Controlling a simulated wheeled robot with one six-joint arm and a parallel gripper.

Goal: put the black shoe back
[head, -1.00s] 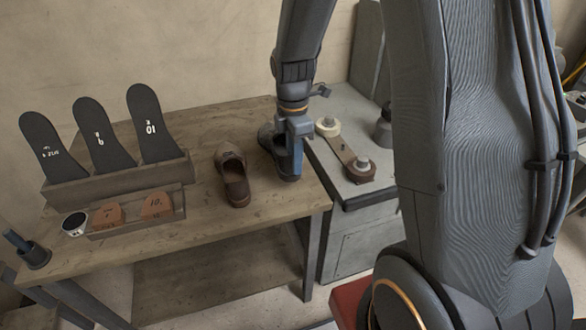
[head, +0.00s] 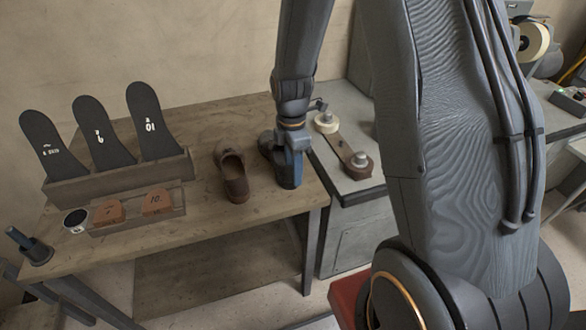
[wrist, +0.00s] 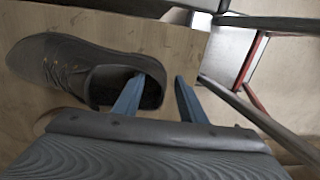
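The black shoe (head: 266,143) stands on the wooden table near its right edge, beside a brown shoe (head: 232,175). My gripper (head: 289,172) is down at its heel end and hides much of it in the head view. In the wrist view the black shoe (wrist: 62,62) lies with its toe to the left. My gripper (wrist: 162,85) has its two blue fingers apart there. The left finger is over the shoe's opening and the right finger is outside the heel, with a gap between it and the heel.
A wooden rack (head: 120,178) with dark sole shapes and a tray (head: 130,212) with orange pieces stand on the left of the table. A grey bench (head: 345,195) with a roller device (head: 342,145) adjoins on the right. The table front is clear.

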